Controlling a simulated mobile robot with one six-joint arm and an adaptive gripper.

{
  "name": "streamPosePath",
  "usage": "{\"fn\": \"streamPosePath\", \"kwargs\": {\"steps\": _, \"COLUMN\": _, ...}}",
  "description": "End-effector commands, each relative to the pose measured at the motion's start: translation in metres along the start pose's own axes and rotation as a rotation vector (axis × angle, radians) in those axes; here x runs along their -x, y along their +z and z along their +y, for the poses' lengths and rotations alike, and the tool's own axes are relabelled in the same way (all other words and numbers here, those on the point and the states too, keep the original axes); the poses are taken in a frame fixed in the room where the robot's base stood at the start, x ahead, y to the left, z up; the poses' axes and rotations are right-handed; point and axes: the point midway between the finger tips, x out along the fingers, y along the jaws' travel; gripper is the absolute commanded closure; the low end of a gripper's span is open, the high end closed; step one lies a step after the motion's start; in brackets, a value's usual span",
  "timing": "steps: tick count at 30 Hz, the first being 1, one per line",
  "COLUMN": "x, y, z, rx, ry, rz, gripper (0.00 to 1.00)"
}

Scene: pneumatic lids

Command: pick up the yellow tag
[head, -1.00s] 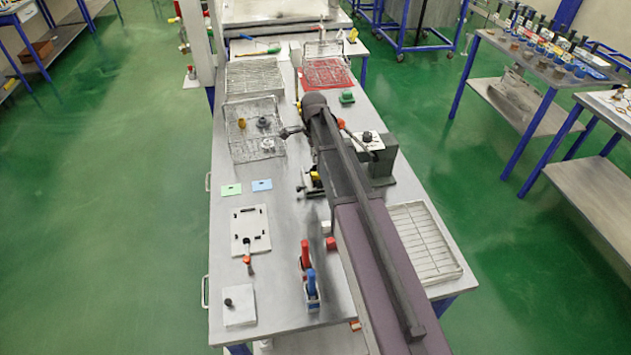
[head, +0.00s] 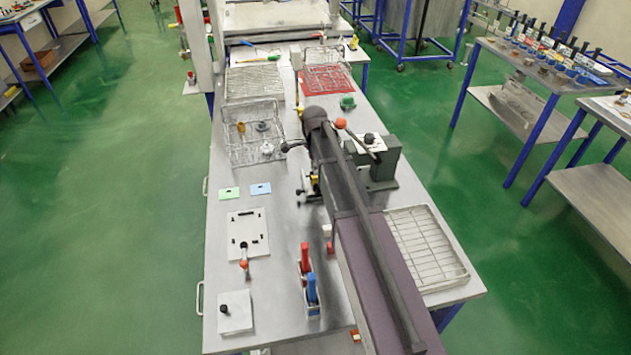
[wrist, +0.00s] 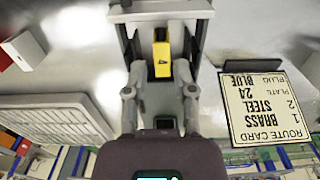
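A small yellow piece (wrist: 163,60), which I take to be the yellow tag, shows in the wrist view between the posts of a dark stand. A bit of yellow also shows in the head view (head: 315,184), beside my arm. My gripper (wrist: 160,70) has its two grey fingers apart, one on each side of the yellow piece's near end. I see no clear contact between fingers and tag. In the head view my arm hides most of the gripper and part of the stand.
A wire tray (head: 425,247) lies right of my arm. A dark grey device (head: 384,165) with a red-knobbed lever stands close on the right. Red and blue handles (head: 308,275) stand nearer, left of my arm.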

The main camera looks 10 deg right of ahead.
Motion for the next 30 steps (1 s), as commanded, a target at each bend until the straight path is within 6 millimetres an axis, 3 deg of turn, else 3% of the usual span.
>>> {"fn": "streamPosePath", "kwargs": {"steps": 8, "x": -0.006, "y": -0.001, "z": 0.000, "rx": -0.001, "ry": 0.000, "rz": 0.000, "gripper": 0.66}}
{"fn": "streamPosePath", "kwargs": {"steps": 24, "x": -0.046, "y": -0.002, "z": -0.002, "rx": -0.001, "ry": 0.000, "rz": 0.000, "gripper": 0.66}}
{"fn": "streamPosePath", "kwargs": {"steps": 30, "x": -0.052, "y": -0.002, "z": -0.002, "rx": -0.002, "ry": 0.000, "rz": 0.000, "gripper": 0.66}}
